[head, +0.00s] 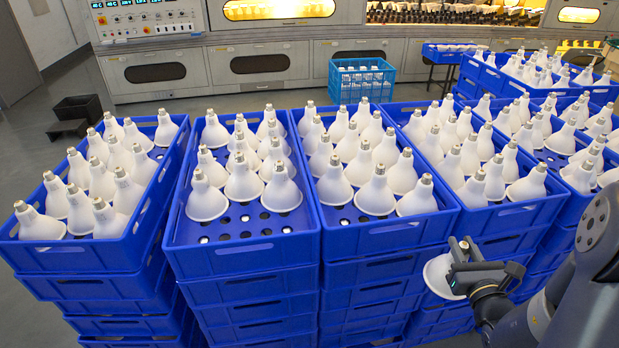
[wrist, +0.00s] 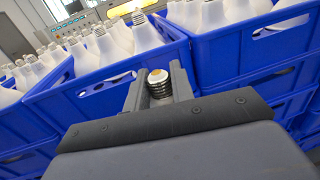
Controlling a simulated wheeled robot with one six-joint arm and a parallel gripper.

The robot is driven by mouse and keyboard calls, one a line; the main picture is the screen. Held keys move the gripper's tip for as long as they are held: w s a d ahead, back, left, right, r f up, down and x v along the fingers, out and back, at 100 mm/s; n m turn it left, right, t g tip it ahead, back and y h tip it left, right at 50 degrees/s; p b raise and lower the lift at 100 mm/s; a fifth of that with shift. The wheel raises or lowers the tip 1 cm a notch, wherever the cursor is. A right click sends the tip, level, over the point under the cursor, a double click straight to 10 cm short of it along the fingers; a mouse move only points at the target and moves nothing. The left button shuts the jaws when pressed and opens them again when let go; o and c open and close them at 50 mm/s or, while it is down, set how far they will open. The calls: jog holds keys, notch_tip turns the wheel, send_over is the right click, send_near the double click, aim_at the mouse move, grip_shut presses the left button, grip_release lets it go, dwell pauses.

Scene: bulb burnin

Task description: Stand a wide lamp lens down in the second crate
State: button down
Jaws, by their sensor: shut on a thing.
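My gripper (head: 464,254) is shut on a wide white lamp (head: 438,279), in front of the fourth crate from the left. In the wrist view the lamp's metal screw base (wrist: 158,83) shows between my fingers; most of its body is hidden there. In the head view its wide end hangs low, beside the crate stacks. The second crate from the left (head: 212,262) is blue and holds several white lamps, caps up. Its front strip is bare, with a row of round holes in the floor. My gripper is well to the right of it.
Other blue crates of upright lamps stand on both sides: the first (head: 80,259), third (head: 388,236) and fourth (head: 510,217) from the left. All rest on stacks. A light blue crate (head: 349,92) is behind, before the oven bench. A black step (head: 77,112) lies left.

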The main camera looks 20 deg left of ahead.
jog(key=s+a+r+n+g+y, duration=0.3)
jog(key=a+r+g, duration=0.1)
jog(key=a, duration=0.4)
jog(key=s+a+r+n+g+y, duration=0.3)
jog(key=a+r, duration=0.3)
jog(key=a, duration=0.2)
jog(key=s+a+r+n+g+y, duration=0.4)
jog(key=a+r+n+g, duration=0.1)
jog(key=a, duration=0.3)
jog(key=shift+a+g+y, duration=0.2)
jog(key=shift+g+y, duration=0.1)
jog(key=shift+y, duration=0.1)
